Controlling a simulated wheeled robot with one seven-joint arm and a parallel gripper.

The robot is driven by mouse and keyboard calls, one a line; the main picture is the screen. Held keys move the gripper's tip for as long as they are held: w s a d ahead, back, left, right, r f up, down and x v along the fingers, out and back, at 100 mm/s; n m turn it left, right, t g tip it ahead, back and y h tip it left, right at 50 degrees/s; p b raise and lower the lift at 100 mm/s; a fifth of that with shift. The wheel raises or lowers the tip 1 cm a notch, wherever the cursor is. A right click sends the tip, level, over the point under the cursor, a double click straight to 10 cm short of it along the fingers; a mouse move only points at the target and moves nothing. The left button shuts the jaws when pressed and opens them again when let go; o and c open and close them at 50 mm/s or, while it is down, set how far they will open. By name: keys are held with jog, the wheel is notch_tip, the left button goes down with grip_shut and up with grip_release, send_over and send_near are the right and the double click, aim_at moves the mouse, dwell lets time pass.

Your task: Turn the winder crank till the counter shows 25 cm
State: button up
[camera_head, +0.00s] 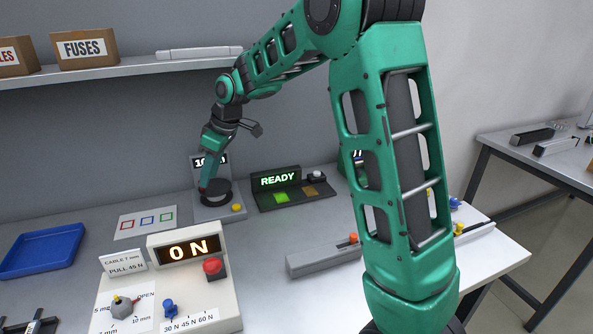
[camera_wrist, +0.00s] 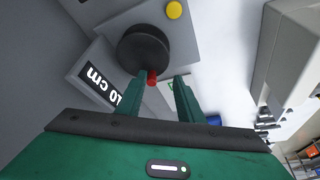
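The winder (camera_head: 228,212) stands on the bench at the back wall, a grey unit with a black round crank disc (camera_head: 214,194) and a yellow button. The disc shows close up in the wrist view (camera_wrist: 140,50), with a red crank knob (camera_wrist: 152,77) at its edge. The counter (camera_wrist: 102,86) reads 10 cm in the wrist view; in the head view my arm partly covers it. My gripper (camera_wrist: 165,76) is over the disc's edge with its fingers apart. The red knob is close to the left finger; whether they touch is unclear.
A READY panel (camera_head: 278,181) stands right of the winder. In front are a box showing 0 N (camera_head: 190,249), a grey block (camera_head: 312,262) and a printed card (camera_head: 146,222). A blue tray (camera_head: 42,250) lies left. A shelf (camera_head: 130,69) hangs above.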

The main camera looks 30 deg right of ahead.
jog(key=shift+s+d+r, duration=0.75)
jog(key=shift+d+r, duration=0.05)
jog(key=shift+d, duration=0.15)
jog(key=s+d+r+m+g+h, duration=0.1)
jog(key=s+d+m+h, duration=0.3)
jog(key=s+d+m, duration=0.9)
jog(key=shift+s+d+r+m, duration=0.3)
jog(key=shift+s+d+r, duration=0.5)
jog(key=shift+s+d, duration=0.75)
